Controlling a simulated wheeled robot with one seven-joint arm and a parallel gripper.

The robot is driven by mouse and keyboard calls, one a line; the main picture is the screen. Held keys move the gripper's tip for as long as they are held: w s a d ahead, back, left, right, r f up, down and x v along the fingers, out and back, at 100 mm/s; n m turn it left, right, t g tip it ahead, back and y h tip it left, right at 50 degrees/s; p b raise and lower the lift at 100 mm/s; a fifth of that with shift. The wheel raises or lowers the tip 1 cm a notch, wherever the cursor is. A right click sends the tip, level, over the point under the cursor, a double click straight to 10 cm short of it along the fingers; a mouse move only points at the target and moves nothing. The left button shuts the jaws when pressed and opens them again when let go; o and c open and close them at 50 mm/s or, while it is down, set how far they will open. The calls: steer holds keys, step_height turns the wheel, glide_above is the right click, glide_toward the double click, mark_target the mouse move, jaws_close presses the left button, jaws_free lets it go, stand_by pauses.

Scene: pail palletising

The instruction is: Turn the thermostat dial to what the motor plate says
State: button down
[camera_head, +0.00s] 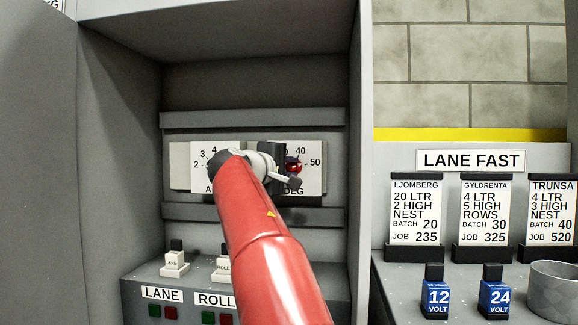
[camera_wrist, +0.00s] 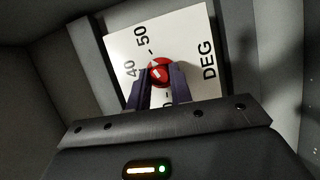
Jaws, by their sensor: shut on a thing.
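The red dial (camera_head: 294,167) sits on a white plate (camera_head: 313,178) marked DEG, with 40 and 50 readable, inside the open grey cabinet. In the wrist view the red dial (camera_wrist: 160,70) lies between the two dark fingers of my gripper (camera_wrist: 162,82), which are shut on it. A small pale mark shows on the dial, but I cannot tell exactly which figure it points to. The lower figures of the scale are hidden behind my fingers. In the head view my gripper (camera_head: 281,162) covers part of the plate. I cannot make out a motor plate in either view.
A second scale plate (camera_head: 202,158) with 2, 3 and 4 is partly hidden by my red arm. Below are blocks, LANE and ROLL labels (camera_head: 162,294) and buttons. Right, a shelf holds job cards (camera_head: 416,212), blue 12 and 24 VOLT blocks (camera_head: 437,298) and a grey bowl (camera_head: 553,290).

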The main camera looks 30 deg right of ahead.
stand_by(0.4)
steer(key=c, duration=1.3)
jaws_free()
steer(key=shift+o, duration=0.2)
steer(key=b+v, duration=0.2)
steer(key=v, duration=0.5)
steer(key=shift+s+a, duration=0.2)
steer(key=shift+a, duration=0.15)
